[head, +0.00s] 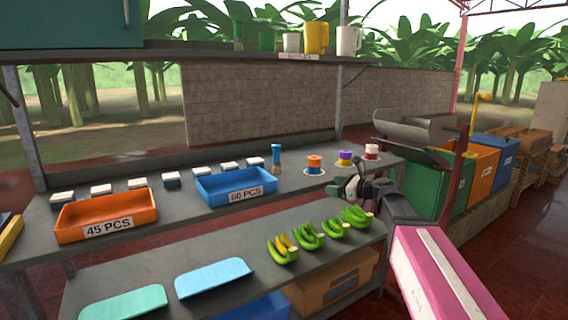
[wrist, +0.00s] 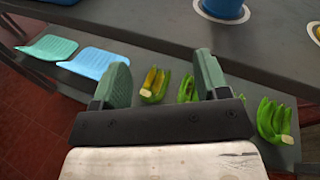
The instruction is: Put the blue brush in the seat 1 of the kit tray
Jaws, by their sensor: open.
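The blue brush (head: 276,158) stands upright on the upper grey shelf, right of the blue 60 PCS tray. At the top of the wrist view, a blue round thing (wrist: 224,8) in a pale ring appears to be its lower part. My gripper (head: 350,187) is above the right part of the bench, right of the brush and apart from it. In the wrist view, its two green fingers (wrist: 162,78) are spread, with nothing held between them. I cannot tell which tray is the kit tray, and no seat number is readable.
Orange (head: 314,163), purple (head: 345,157) and red-white (head: 371,152) pieces stand on pale discs right of the brush. An orange tray (head: 108,216) and a blue tray (head: 236,186) are left. Several green banana bunches (head: 308,236) lie on the lower shelf. Mugs (head: 316,38) stand overhead.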

